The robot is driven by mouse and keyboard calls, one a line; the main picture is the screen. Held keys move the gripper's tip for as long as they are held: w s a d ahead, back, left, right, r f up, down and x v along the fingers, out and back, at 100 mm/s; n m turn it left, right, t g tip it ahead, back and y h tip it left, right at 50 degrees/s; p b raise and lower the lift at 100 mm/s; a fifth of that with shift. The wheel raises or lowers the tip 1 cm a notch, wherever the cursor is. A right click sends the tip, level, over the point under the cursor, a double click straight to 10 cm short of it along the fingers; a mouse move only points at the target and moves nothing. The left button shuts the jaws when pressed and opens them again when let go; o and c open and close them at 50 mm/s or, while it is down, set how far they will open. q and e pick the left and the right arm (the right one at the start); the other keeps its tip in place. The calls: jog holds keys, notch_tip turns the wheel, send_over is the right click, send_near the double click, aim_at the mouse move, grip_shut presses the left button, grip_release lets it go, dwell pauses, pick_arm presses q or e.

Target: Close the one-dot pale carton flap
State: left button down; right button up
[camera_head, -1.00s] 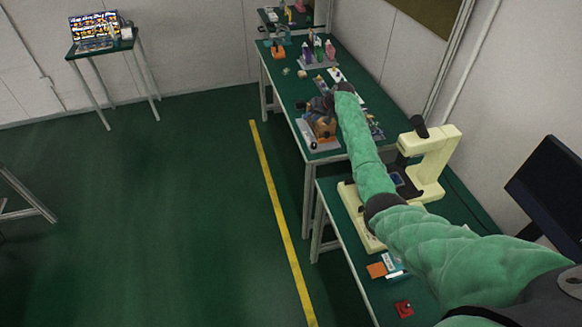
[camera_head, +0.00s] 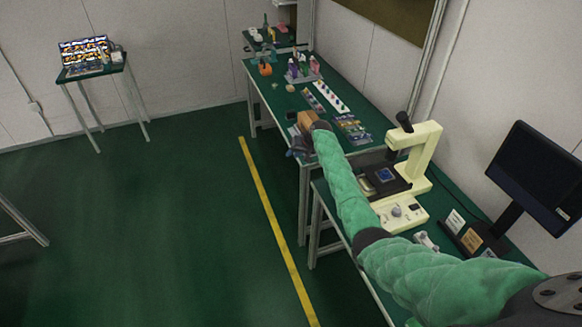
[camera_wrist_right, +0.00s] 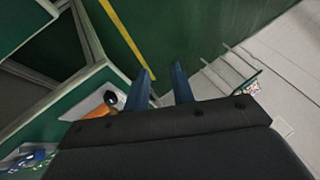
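A small tan-brown carton (camera_head: 309,121) stands near the front left end of the far green table. My right forearm hides part of it, and I cannot make out its flap or any dots. My right gripper (camera_head: 297,149) is at the table's front left corner, just in front of the carton. In the right wrist view its two blue fingers (camera_wrist_right: 160,88) are apart with nothing between them, pointing over the floor. An orange-brown piece (camera_wrist_right: 97,112), perhaps the carton, shows left of the fingers on a pale surface. My left gripper is not in view.
Behind the carton, the far table (camera_head: 283,101) holds a white strip of parts (camera_head: 326,98), a rack of bottles (camera_head: 302,69) and a patterned tray (camera_head: 352,128). A cream microscope (camera_head: 424,150) and a monitor (camera_head: 538,178) stand at right.

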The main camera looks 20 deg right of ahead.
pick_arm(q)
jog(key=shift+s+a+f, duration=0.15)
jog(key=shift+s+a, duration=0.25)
pick_arm(e)
jog(key=shift+s+a+f, duration=0.25)
jog(key=shift+s+f, duration=0.3)
jog(key=shift+f, duration=0.15)
jog(key=shift+s+a+f, duration=0.2)
jog(key=shift+s+f, duration=0.3)
jog(key=shift+f, duration=0.15)
